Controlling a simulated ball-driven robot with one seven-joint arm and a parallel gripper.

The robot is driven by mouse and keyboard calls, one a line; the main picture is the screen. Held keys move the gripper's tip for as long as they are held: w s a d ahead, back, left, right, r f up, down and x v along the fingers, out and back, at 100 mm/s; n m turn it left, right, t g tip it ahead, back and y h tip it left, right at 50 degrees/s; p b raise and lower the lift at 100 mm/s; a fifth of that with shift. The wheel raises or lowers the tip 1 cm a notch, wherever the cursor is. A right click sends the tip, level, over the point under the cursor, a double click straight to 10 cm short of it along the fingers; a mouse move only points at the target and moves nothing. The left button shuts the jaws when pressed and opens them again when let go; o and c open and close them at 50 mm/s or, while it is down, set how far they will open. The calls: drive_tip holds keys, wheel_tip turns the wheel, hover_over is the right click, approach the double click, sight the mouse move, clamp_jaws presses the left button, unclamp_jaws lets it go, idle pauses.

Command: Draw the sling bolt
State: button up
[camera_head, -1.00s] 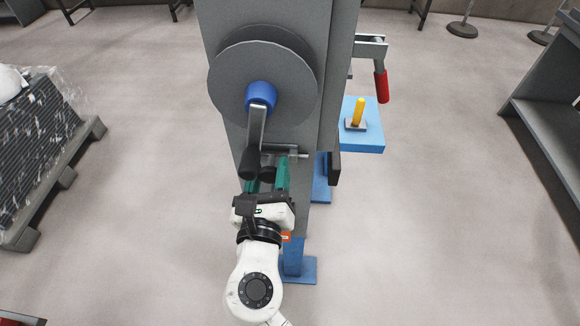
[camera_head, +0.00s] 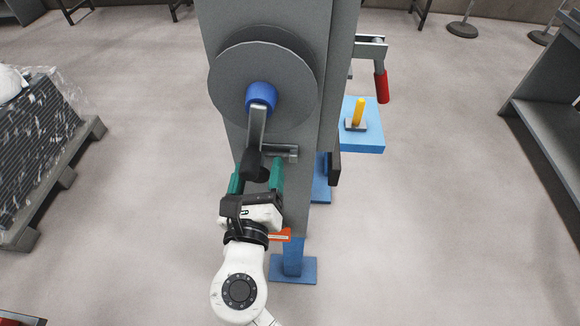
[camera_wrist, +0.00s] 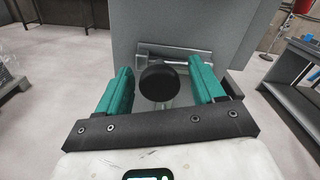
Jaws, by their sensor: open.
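The sling bolt (camera_head: 291,149) is a grey bar in a metal bracket on the front of the tall grey machine, just below the large disc. It shows in the wrist view as a horizontal metal bar (camera_wrist: 195,57). A round black knob (camera_wrist: 158,82) stands before it; I cannot tell whether this is the bolt's knob or the crank's grip. My gripper (camera_head: 256,180), with teal fingers, is open below the bracket. In the wrist view its fingers (camera_wrist: 162,75) stand on either side of the knob, with gaps to both.
The crank (camera_head: 257,128) hangs from a blue hub (camera_head: 261,95), its black grip (camera_head: 253,166) close above my fingers. A red-handled lever (camera_head: 381,86) and a blue shelf (camera_head: 365,140) stick out at the right.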

drive_tip(key=s+p, duration=0.2)
drive_tip(key=s, duration=0.4)
drive_tip(key=shift+s+p, duration=0.35)
drive_tip(key=shift+s, duration=0.05)
drive_tip(key=shift+a, duration=0.1)
idle(0.4)
drive_tip(key=s+d+f+m+g+h, duration=0.1)
drive_tip(key=d+f+m+g+h, duration=0.35)
drive_tip(key=d+m, duration=0.7)
drive_tip(key=s+d+f+m+g+h, duration=0.1)
drive_tip(key=d+f+m+g, duration=0.55)
drive_tip(key=d, duration=0.85)
drive_tip(key=s+d+f+m+g+y, duration=0.3)
drive_tip(key=s+m, duration=0.5)
drive_tip(key=m, duration=0.3)
drive_tip(key=s+d+f+m+g+y, duration=0.3)
drive_tip(key=s+d+f+m, duration=0.1)
drive_tip(key=s+m, duration=0.5)
drive_tip(key=shift+s+d+m, duration=0.3)
drive_tip(key=shift+d+m, duration=0.25)
drive_tip(key=shift+m, duration=0.35)
